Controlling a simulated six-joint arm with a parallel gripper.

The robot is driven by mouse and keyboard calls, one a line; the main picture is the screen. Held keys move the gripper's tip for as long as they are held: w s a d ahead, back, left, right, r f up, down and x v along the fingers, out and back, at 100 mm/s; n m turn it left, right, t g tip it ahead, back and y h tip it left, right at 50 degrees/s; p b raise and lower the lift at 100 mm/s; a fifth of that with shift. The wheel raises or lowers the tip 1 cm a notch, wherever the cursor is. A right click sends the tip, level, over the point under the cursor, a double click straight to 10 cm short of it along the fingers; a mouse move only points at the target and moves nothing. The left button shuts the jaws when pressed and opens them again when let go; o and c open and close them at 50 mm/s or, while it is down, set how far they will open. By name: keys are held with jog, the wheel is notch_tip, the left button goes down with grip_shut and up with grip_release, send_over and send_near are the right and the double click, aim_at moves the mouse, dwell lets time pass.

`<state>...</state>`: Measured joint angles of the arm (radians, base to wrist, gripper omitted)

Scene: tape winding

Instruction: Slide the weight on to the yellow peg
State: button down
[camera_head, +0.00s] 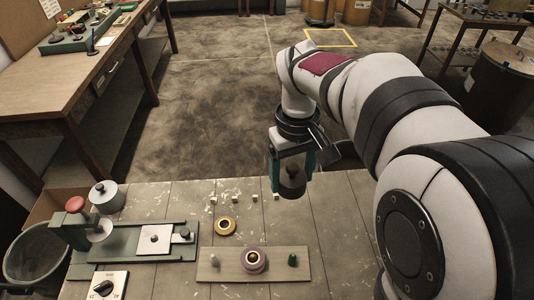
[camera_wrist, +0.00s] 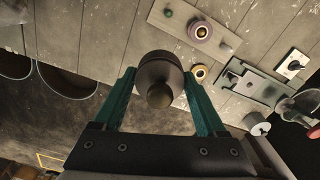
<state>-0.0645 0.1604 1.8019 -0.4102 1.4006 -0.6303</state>
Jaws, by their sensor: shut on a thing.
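My gripper (camera_head: 292,176) hangs over the far edge of the table. Its green fingers are shut on a dark grey rounded weight (camera_head: 292,183) with a knob on it. In the wrist view the weight (camera_wrist: 160,72) sits between the two fingertips (camera_wrist: 158,78), clear of the table. A wooden plank (camera_head: 236,271) at the front bears a pale peg (camera_head: 214,260), a purple ring (camera_head: 247,267) and a dark green peg (camera_head: 292,260). Something yellowish shows in the purple ring's middle; I cannot tell if it is the yellow peg.
A brass-coloured ring (camera_head: 226,219) lies behind the plank. Several small white blocks (camera_head: 213,199) lie in a row further back. A green fixture (camera_head: 122,243) with a red knob (camera_head: 75,204) and a grey cylinder (camera_head: 107,196) stand at left. The table's right part is clear.

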aim_at(253, 256)
jog(key=r+m, duration=0.1)
jog(key=d+r+m, duration=0.2)
jog(key=r, duration=0.1)
jog(key=shift+r, duration=0.1)
jog(key=s+a+f+n, duration=0.2)
jog(key=a+f+n, duration=0.1)
jog(key=f+n, duration=0.3)
jog(key=s+a+f+n, duration=0.2)
jog(key=a+f+n, duration=0.2)
jog(key=f, duration=0.5)
jog(key=s+a+f+n, duration=0.2)
jog(key=a+f+n, duration=0.1)
jog(key=f+n, duration=0.4)
jog(key=shift+s+a+f+n, duration=0.2)
jog(key=shift+a+n, duration=0.15)
jog(key=shift+n, duration=0.15)
grip_release()
jog(key=shift+r, duration=0.1)
notch_tip(253, 256, up, 7)
